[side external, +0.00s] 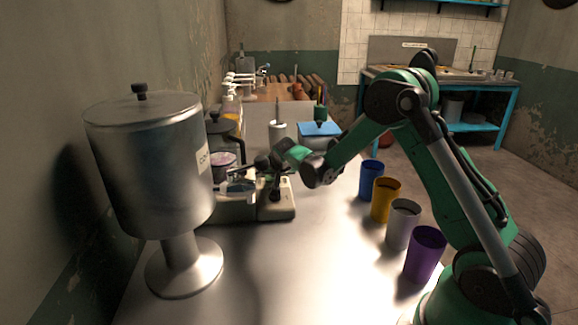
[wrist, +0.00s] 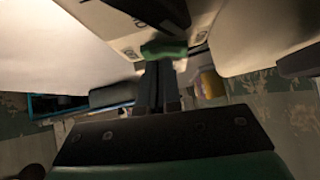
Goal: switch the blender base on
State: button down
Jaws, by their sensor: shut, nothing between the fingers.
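The cream blender base (side external: 277,208) stands on the metal worktop, beside the steel dispenser. My gripper (side external: 264,164) is directly over it and hides part of its top. In the wrist view my gripper's dark fingers (wrist: 160,75) are together with nothing between them. Their tips are at a small green piece (wrist: 165,49) on a pale panel (wrist: 125,22) with dark marks. The green piece looks like a switch, but I cannot tell its position. I cannot tell whether the fingertips touch it.
A large steel dispenser (side external: 150,165) stands at the front left. A dark-lidded jug (side external: 220,130) is behind the base. Blue (side external: 369,180), yellow (side external: 385,201), grey (side external: 402,224) and purple (side external: 425,254) cups line the right edge. The worktop's middle (side external: 320,235) is clear.

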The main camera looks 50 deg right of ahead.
jog(key=shift+r, duration=0.55)
jog(key=r, duration=0.3)
jog(key=shift+s+d, duration=0.2)
jog(key=shift+s, duration=0.1)
jog(key=v, duration=0.9)
jog(key=shift+s+r, duration=0.2)
jog(key=shift+s, duration=0.25)
jog(key=shift+a, duration=0.1)
jog(key=shift+w+a+r+t, duration=0.15)
jog(key=shift+w+a+t, duration=0.15)
jog(key=shift+w+a, duration=0.25)
